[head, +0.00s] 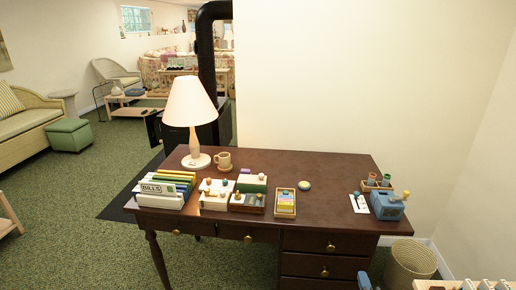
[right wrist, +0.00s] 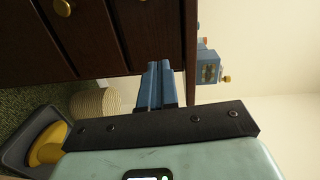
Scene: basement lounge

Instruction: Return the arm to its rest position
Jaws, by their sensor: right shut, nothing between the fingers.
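My right gripper (head: 364,281) shows only as blue fingertips at the bottom edge of the head view, in front of the desk's drawers. In the right wrist view, its two blue fingers (right wrist: 158,86) are together with nothing between them. It is apart from the dark brown desk (head: 325,171), below the level of the desktop. Most of the right arm is out of the head view. My left gripper is not in view.
The desk holds a lamp (head: 191,106), a mug (head: 223,161), a file holder (head: 160,195), small boxes and a blue sharpener (head: 386,205). A wicker basket (head: 408,262) stands right of the desk. A wooden rack (head: 430,285) is at bottom right. Green carpet lies open at left.

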